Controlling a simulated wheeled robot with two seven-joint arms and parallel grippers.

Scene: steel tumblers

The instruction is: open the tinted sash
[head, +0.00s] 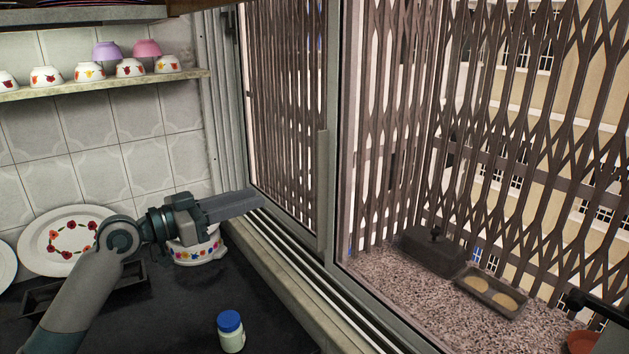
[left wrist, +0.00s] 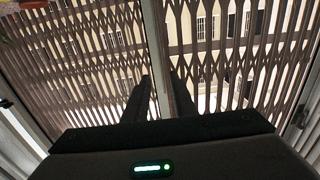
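The window has a sliding sash (head: 322,190) at the left, with a grey upright frame and a long raised strip on its edge. Its pane looks slightly darker than the area to the right, so I take it as the tinted sash. My left gripper (head: 255,197) reaches over the sill from the left, in front of the lower left of this pane. In the left wrist view, its two fingers (left wrist: 160,92) stand apart with nothing held between them. An upright frame bar (left wrist: 165,50) shows beyond the fingers; contact cannot be told.
A dark metal lattice (head: 500,130) stands beyond the window. A blue-capped jar (head: 231,331) is on the dark counter. A flowered pot (head: 196,250) sits below my left gripper. Plates (head: 65,238) lean against the tiles. A dark tray (head: 491,291) lies on the outer ledge.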

